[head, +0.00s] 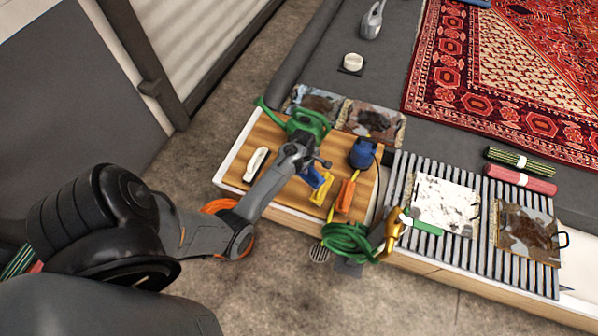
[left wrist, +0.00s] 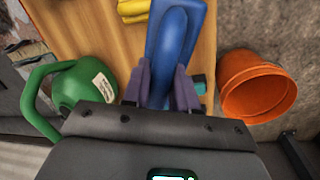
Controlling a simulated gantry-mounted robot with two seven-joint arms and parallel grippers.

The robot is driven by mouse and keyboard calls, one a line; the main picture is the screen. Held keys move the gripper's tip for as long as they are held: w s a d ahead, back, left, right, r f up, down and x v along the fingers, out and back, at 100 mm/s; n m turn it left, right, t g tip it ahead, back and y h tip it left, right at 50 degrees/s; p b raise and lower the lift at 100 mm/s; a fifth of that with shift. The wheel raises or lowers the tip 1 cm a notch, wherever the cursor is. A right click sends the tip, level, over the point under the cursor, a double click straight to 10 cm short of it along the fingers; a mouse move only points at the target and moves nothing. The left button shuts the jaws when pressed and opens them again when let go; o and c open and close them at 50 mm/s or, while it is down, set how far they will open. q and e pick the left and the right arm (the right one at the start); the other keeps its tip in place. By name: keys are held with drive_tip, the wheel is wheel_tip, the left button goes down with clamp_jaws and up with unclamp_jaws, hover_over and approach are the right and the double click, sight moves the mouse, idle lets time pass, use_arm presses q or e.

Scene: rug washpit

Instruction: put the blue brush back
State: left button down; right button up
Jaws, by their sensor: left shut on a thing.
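The blue brush (head: 316,179) is at the wooden board (head: 233,168), close beside a yellow brush (head: 322,190). My left gripper (head: 308,164) reaches over the board from the left and is shut on the blue brush. In the left wrist view the blue brush (left wrist: 176,45) lies between the two fingers of the left gripper (left wrist: 163,92), and its long body extends away past them. Whether the brush touches the board cannot be told. The yellow brush (left wrist: 133,8) shows just beyond it. My right gripper is not in view.
A green watering can (head: 308,122) stands just behind the gripper. An orange brush (head: 345,196), a blue pump-like item (head: 362,152) and a white-topped brush (head: 256,163) are also on the board. An orange pot (left wrist: 258,84) is near. A green hose (head: 347,242) lies at the front edge.

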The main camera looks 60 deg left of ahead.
use_arm(q)
drive_tip(key=a+f, duration=0.1)
drive_tip(key=a+b, duration=0.1)
drive_tip(key=a, duration=0.1)
drive_tip(key=s+a+f, duration=0.1)
drive_tip(key=shift+a+f, duration=0.15)
drive_tip(key=shift+f, duration=0.2)
wheel_tip(320, 180, down, 4)
drive_tip(key=b, duration=0.3)
drive_tip(key=shift+s, duration=0.1)
drive_tip(key=shift+f, duration=0.55)
drive_tip(key=c, duration=0.9)
unclamp_jaws()
